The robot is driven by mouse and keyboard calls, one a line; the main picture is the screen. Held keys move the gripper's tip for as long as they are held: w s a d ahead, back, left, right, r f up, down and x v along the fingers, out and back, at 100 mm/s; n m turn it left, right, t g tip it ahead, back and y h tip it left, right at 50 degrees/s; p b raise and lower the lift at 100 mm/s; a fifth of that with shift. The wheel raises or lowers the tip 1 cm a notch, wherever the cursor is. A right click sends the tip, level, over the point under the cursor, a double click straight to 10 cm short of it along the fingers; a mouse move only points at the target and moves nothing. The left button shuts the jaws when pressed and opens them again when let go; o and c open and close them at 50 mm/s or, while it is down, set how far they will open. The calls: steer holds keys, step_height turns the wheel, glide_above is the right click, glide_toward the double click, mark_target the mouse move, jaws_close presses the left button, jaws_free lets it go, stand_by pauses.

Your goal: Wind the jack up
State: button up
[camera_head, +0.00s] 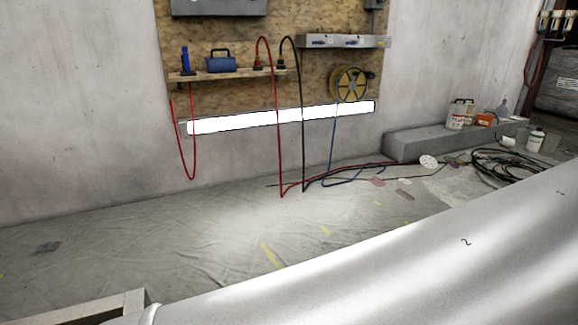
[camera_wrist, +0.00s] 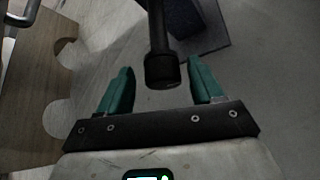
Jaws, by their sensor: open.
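In the wrist view, my gripper (camera_wrist: 160,68) is open, with its two teal fingers apart. A dark bar with a thick round end (camera_wrist: 162,70) reaches down from the top between the fingers. It looks like the jack's crank handle, though I cannot be sure. I see gaps between its end and both fingers, and it is not gripped. A dark blue block (camera_wrist: 186,18) on a dark flat plate (camera_wrist: 208,38) shows behind the bar; I cannot tell if it is part of the jack. The head view shows neither my gripper nor a clear jack.
A wooden piece with scalloped edges (camera_wrist: 30,90) stands left in the wrist view. In the head view, a large silver curved surface (camera_head: 400,265) fills the lower right. Hoses (camera_head: 350,176) and a coiled black cable (camera_head: 515,168) lie on the sheeted floor (camera_head: 150,245), otherwise mostly open.

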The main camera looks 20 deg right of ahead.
steer(key=n+h+p, duration=0.1)
steer(key=n+h, duration=0.1)
steer(key=n+h+p, duration=0.2)
steer(key=h, duration=0.1)
steer(key=n+h+p, duration=0.1)
steer(key=n+h, duration=0.1)
steer(key=h, duration=0.1)
steer(key=shift+s+a+f+n+t+p, duration=0.1)
steer(key=shift+s+a+n+t+p, duration=0.1)
steer(key=shift+s+n+t+p, duration=0.15)
